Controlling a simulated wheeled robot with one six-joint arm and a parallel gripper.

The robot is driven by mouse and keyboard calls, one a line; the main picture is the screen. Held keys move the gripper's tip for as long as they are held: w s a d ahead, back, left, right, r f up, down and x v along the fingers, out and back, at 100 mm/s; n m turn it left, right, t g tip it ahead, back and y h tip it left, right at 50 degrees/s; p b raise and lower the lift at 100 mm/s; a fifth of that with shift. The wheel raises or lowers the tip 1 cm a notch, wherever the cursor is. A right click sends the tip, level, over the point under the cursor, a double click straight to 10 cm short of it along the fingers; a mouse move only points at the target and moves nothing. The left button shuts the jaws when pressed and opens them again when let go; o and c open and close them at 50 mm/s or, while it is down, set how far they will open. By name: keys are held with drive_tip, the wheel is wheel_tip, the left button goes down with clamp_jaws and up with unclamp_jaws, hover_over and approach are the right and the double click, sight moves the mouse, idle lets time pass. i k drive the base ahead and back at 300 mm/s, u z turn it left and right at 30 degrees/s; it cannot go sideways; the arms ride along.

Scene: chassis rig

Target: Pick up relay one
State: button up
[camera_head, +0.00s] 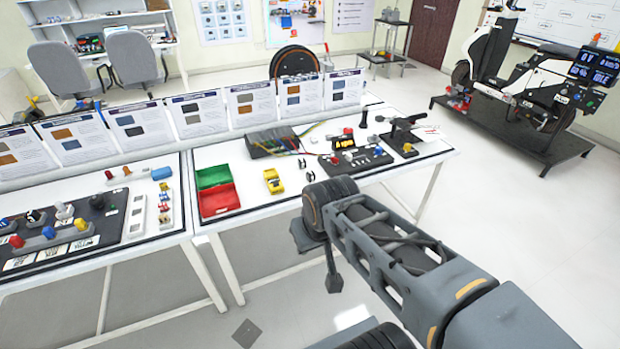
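Two small dark parts with light markings, one at the back (302,163) and one at the front (310,176), stand on the right white table (255,221). They may be relays, but they are too small to read, and I cannot tell which is relay one. My gripper (320,262) hangs at the end of my arm, in front of the table's front edge and nearer the camera. It is seen from behind and partly hidden by the arm's end joint. I see nothing held in it, and its opening is unclear.
A green bin (213,176) and red bin (219,200) stand on the table's left. A yellow meter (273,181), a grey box with wires (272,141), a dark switch board (356,160) and a black clamp stand (404,135) surround the small parts. Information cards line the back.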

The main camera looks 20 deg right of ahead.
sight(310, 176)
drive_tip(key=u, duration=0.6)
drive_tip(key=i, duration=1.2)
